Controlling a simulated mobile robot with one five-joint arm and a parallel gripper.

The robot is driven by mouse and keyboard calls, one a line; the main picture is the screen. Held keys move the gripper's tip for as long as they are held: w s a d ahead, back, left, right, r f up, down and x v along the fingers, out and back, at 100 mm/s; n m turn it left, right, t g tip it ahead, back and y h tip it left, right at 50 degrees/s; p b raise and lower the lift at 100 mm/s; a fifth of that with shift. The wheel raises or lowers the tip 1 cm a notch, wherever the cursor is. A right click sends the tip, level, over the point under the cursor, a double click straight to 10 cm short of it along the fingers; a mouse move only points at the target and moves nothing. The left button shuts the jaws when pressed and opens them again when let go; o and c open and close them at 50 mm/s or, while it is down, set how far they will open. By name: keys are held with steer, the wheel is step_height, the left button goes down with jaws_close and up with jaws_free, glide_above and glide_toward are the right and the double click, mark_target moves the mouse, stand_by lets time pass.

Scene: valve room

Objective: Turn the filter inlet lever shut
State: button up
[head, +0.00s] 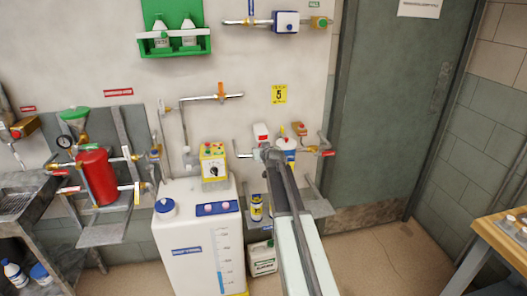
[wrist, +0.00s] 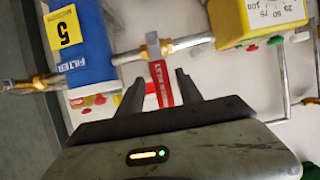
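The filter inlet lever (wrist: 160,82) is a red strip with partly legible white lettering in the wrist view. It hangs from a brass-coloured valve body (wrist: 153,45) on a grey pipe and lies crosswise to that pipe in the picture. My gripper (wrist: 160,88) is open, with one dark finger on each side of the lever and visible gaps between. The blue filter housing (wrist: 85,45), marked FILTER and with a yellow 5 tag, is left of it. In the head view my gripper (head: 268,154) is at the filter (head: 287,145) and covers the lever.
A yellow box (wrist: 245,20) is close at the upper right in the wrist view. In the head view, a white tank (head: 190,240) stands left of my arm, with a yellow control box (head: 213,160) above it. A green door (head: 390,100) is to the right.

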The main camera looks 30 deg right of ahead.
steer(key=shift+s+r, duration=0.1)
steer(key=p+v, duration=0.3)
steer(key=v, duration=0.4)
steer(key=shift+s, duration=0.25)
steer(key=shift+a, duration=0.1)
